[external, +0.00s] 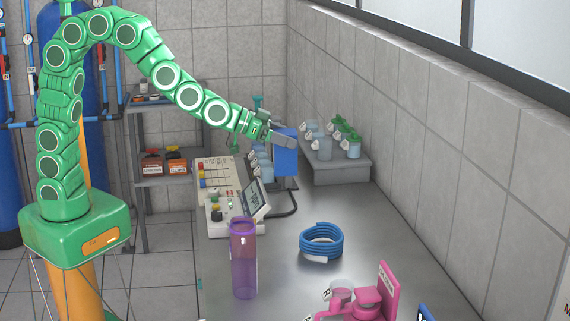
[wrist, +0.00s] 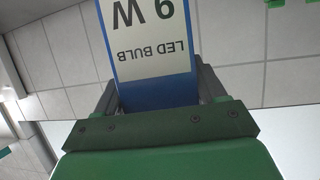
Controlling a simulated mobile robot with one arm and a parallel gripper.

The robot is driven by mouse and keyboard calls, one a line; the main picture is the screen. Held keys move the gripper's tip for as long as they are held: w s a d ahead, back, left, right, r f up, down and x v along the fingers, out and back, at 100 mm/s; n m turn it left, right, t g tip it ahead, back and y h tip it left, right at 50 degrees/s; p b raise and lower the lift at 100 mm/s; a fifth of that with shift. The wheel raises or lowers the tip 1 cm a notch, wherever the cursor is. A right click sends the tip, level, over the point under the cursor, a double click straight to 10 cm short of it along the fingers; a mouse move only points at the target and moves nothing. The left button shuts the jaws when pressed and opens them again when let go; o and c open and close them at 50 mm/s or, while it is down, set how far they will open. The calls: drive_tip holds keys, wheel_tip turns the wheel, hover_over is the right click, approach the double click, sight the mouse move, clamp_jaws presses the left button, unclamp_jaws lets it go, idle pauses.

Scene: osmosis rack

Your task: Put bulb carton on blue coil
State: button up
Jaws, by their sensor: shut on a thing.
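The bulb carton (external: 287,158) is a blue upright box with a white label panel. In the wrist view the carton (wrist: 150,52) sits between the fingers, its label reading "LED BULB 9 W" upside down. My gripper (external: 284,140) is shut on it and holds it up over the back part of the bench. The blue coil (external: 321,241) is a round bundle of blue tubing lying flat on the bench, nearer the camera and to the right of the carton. The carton and the coil are well apart. Nothing lies on the coil.
A purple bottle (external: 243,258) stands left of the coil. A pink stand (external: 385,292) is in front to the right. A control panel (external: 222,204) with a screen is at the left edge. A grey rack (external: 345,168) of jars stands behind. The bench between carton and coil looks clear.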

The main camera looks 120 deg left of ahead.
drive_tip(key=w+d+r+m+t+h, duration=0.1)
drive_tip(key=w+d+r+m+h, duration=0.1)
drive_tip(key=d, duration=0.4)
drive_tip(key=w+d+r+m+t+h, duration=0.1)
drive_tip(key=w+d, duration=0.1)
drive_tip(key=d, duration=0.4)
drive_tip(key=s+d+f+x, duration=0.1)
drive_tip(key=f+x, duration=0.2)
drive_tip(key=x, duration=1.2)
drive_tip(key=shift+w+f, duration=0.3)
drive_tip(key=shift+f, duration=0.05)
drive_tip(key=shift+w+a+f, duration=0.1)
drive_tip(key=shift+f, duration=0.75)
drive_tip(key=shift+w+a+f, duration=0.1)
drive_tip(key=shift+f, duration=0.8)
drive_tip(key=shift+f, duration=0.15)
drive_tip(key=o, duration=1)
drive_tip(key=shift+o, duration=0.2)
drive_tip(key=shift+r, duration=0.2)
